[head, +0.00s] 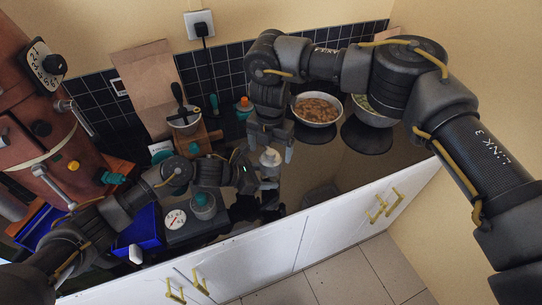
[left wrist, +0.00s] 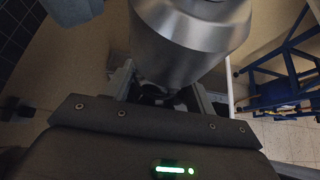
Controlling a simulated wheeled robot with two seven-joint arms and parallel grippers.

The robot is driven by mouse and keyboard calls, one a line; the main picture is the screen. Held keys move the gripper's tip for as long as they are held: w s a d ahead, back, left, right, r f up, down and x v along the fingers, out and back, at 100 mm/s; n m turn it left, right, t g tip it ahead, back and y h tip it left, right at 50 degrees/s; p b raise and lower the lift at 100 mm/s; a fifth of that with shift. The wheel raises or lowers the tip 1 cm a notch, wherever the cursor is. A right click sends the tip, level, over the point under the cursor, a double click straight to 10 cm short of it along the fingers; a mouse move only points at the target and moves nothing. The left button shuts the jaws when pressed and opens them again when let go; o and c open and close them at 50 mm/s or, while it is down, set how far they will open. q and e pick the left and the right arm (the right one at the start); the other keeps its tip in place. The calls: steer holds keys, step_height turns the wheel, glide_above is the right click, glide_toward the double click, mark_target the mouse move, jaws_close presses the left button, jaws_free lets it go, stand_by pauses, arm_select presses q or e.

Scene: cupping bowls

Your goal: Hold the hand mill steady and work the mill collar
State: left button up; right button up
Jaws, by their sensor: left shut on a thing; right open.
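The hand mill (head: 270,158) stands above the dark counter in the middle of the head view, its pale metal upper part showing. In the left wrist view the mill (left wrist: 192,32) is a large grey metal cylinder narrowing towards my jaws. My left gripper (head: 262,181) reaches in from the left and is shut on the mill; its jaws (left wrist: 165,95) also show in the left wrist view. My right gripper (head: 271,146) points down over the mill's top with its fingers apart, one on each side. The mill collar cannot be made out clearly.
A bowl of brown pieces (head: 316,109) and a bowl of green pieces (head: 372,112) stand at the back right. A scale with a round dial (head: 174,219) and a grey jar (head: 203,206) sit left of the mill. A red-brown machine (head: 40,130) fills the far left.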

arm_select(q)
steer(key=shift+f, duration=0.1)
arm_select(e)
step_height(320, 180, up, 8)
steer(key=shift+f, duration=0.1)
arm_select(q)
steer(key=o, duration=1.7)
steer(key=shift+c, duration=0.2)
steer(key=v, duration=1.2)
steer(key=shift+w+a, duration=0.1)
